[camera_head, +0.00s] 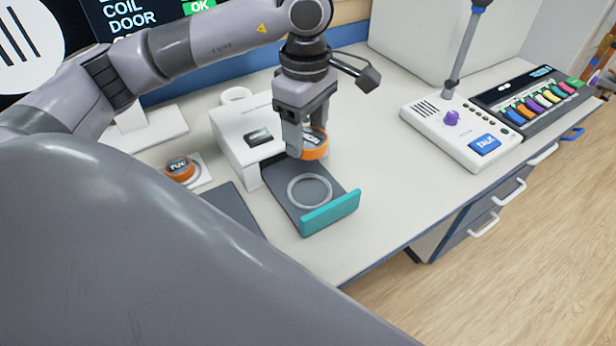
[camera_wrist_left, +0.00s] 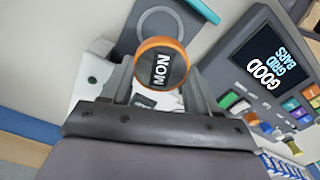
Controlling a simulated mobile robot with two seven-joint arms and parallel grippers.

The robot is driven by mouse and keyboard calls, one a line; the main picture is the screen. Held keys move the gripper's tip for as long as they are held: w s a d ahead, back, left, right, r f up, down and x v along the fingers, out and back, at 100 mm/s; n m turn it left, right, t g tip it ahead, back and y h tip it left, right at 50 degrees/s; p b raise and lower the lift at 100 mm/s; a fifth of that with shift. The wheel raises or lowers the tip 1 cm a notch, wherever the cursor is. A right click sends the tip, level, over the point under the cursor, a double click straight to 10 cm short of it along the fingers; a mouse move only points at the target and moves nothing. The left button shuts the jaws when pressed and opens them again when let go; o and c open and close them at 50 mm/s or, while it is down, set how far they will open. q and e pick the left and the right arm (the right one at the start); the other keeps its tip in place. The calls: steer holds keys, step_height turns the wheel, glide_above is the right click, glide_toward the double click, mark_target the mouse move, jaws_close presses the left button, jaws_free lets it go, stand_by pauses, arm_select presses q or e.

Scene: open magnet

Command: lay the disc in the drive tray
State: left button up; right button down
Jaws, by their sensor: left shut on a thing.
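My left gripper (camera_head: 306,140) is shut on an orange-rimmed disc (camera_head: 316,150) and holds it just behind the drive tray. In the left wrist view the disc (camera_wrist_left: 161,66) shows a black label reading "MON" between the two fingers. The drive tray (camera_head: 327,200) is slid out of a white drive box (camera_head: 232,136). It is dark, with a pale ring on its bed and a teal front, and the bed is bare. The tray (camera_wrist_left: 129,42) also shows beyond the disc in the left wrist view. My right gripper is not in view.
A second orange disc (camera_head: 180,168) lies on a white holder left of the drive box. A dark flat pad (camera_head: 233,208) lies left of the tray. A white microphone console (camera_head: 437,122) and a keyed panel stand at the right. The counter right of the tray is clear.

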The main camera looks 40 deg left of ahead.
mark_target(307, 191)
arm_select(q)
step_height(307, 191, down, 11)
steer(key=shift+f, duration=0.2)
stand_by(0.3)
steer(key=shift+f, duration=0.15)
steer(key=o, duration=1.1)
steer(key=shift+c, duration=0.2)
step_height(307, 191, up, 12)
steer(key=shift+r, duration=0.25)
steer(key=shift+f, duration=0.1)
